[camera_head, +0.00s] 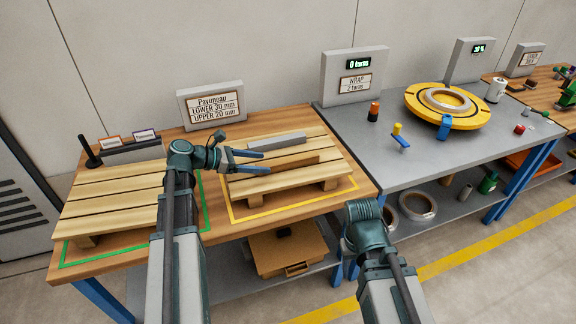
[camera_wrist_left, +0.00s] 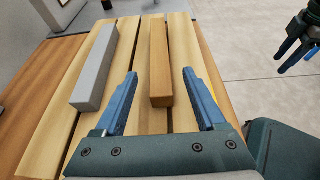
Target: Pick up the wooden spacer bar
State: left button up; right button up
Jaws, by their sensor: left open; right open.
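The wooden spacer bar (camera_head: 298,163) lies flat on the slats of the right pallet. In the left wrist view the brown bar (camera_wrist_left: 160,62) points lengthwise between my finger tips, its near end close to them. My left gripper (camera_head: 265,162) is open and empty over the pallet, by the bar's left end; its fingers also show in the wrist view (camera_wrist_left: 160,76). A gap shows on both sides of the bar; height above it is hard to judge. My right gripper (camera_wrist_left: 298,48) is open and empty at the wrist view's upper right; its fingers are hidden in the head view.
A grey bar (camera_head: 277,140) lies parallel behind the wooden bar on the same pallet (camera_head: 324,148). Another pallet (camera_head: 112,200) stands at left. A sign (camera_head: 211,106) stands behind. The grey table (camera_head: 345,120) at right holds a yellow turntable (camera_head: 475,118).

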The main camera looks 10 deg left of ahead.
aim_at(270, 164)
pick_arm(q)
jog(key=shift+b+x, duration=1.1)
jog(key=shift+x, duration=1.55)
jog(key=shift+s+a, duration=0.1)
grip_shut()
